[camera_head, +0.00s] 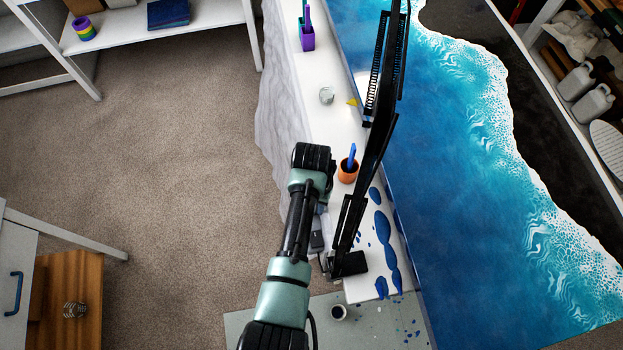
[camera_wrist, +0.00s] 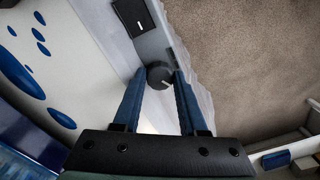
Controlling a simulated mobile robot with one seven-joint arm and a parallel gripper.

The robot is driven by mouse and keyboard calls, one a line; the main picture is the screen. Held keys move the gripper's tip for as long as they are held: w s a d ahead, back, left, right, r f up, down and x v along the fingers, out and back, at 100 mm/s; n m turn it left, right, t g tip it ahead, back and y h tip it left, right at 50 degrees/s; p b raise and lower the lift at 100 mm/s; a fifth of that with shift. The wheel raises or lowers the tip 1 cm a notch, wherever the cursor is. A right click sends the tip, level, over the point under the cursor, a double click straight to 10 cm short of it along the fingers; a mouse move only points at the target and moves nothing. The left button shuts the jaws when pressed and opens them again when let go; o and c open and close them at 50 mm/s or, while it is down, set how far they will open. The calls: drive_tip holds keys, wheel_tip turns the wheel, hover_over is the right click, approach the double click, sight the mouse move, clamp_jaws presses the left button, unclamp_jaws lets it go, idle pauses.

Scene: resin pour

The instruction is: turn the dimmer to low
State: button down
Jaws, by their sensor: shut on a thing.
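In the wrist view, the dimmer's round dark grey knob (camera_wrist: 160,76) sits on a grey control strip (camera_wrist: 150,46) along the table's edge. A short pale mark on its face points to the lower right. My gripper (camera_wrist: 161,82) is shut on the knob, one blue finger on each side of it. A black switch with a white mark (camera_wrist: 137,18) is on the same strip, beyond the knob. In the head view, my arm hides the knob and fingertips; only a dark part of the control strip (camera_head: 317,240) shows beside it.
A black lamp arm (camera_head: 374,152) rises from its base (camera_head: 349,263) close right of my arm. An orange cup (camera_head: 347,172), a clear cup (camera_head: 327,95) and a purple holder (camera_head: 307,41) stand on the white ledge. A blue resin table (camera_head: 450,170) lies right. Open carpet is left.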

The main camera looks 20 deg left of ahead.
drive_tip(key=shift+n, duration=0.7)
drive_tip(key=shift+w, duration=0.1)
drive_tip(key=shift+c, duration=2.4)
unclamp_jaws()
drive_tip(key=shift+o, duration=0.2)
drive_tip(key=shift+d, duration=0.1)
